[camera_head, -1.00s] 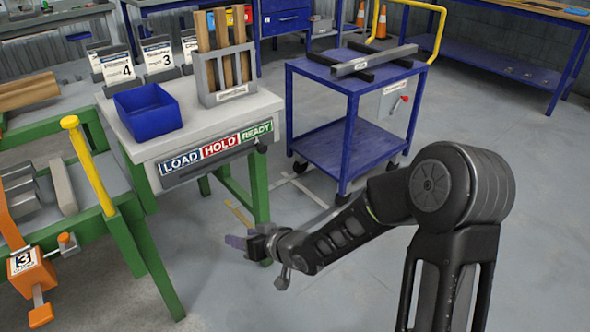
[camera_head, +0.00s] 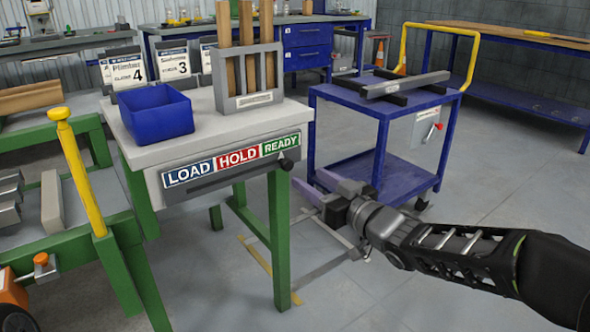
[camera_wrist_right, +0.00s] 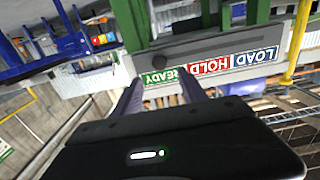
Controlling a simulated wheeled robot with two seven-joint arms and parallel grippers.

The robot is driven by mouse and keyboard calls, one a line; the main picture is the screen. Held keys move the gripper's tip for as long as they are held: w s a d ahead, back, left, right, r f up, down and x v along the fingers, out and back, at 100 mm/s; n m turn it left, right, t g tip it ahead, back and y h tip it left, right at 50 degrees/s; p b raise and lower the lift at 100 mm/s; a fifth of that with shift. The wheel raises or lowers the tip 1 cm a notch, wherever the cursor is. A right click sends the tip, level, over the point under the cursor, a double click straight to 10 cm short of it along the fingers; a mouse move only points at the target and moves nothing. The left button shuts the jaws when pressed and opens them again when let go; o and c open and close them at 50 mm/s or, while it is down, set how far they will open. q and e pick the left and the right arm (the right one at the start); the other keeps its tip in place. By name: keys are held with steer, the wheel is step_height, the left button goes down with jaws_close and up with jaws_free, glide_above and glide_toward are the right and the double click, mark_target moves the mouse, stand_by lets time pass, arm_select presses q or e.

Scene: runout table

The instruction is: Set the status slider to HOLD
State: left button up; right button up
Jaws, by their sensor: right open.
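The status slider's black knob (camera_head: 287,163) is at the right end of its slot, below the green READY label (camera_head: 281,146). The red HOLD label (camera_head: 238,158) is in the middle of the strip and the blue LOAD label (camera_head: 188,174) is at its left. My right gripper (camera_head: 316,184) is open and empty, apart from the knob, to its right and lower in the picture. In the right wrist view the labels appear upside down, and the knob (camera_wrist_right: 159,65) shows beyond and between my open fingers (camera_wrist_right: 160,92). My left gripper is out of view.
A blue bin (camera_head: 153,112) and a grey rack (camera_head: 246,82) with wooden bars stand on the station's pale top (camera_head: 205,125). A blue cart (camera_head: 345,118) stands behind my right gripper. A yellow post (camera_head: 80,170) rises at the left. Floor in front is open.

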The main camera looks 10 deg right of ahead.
mark_target(290, 165)
steer(key=b+x, duration=0.2)
steer(key=x, duration=0.5)
steer(key=shift+w, duration=0.15)
jaws_close()
stand_by(0.3)
stand_by(0.9)
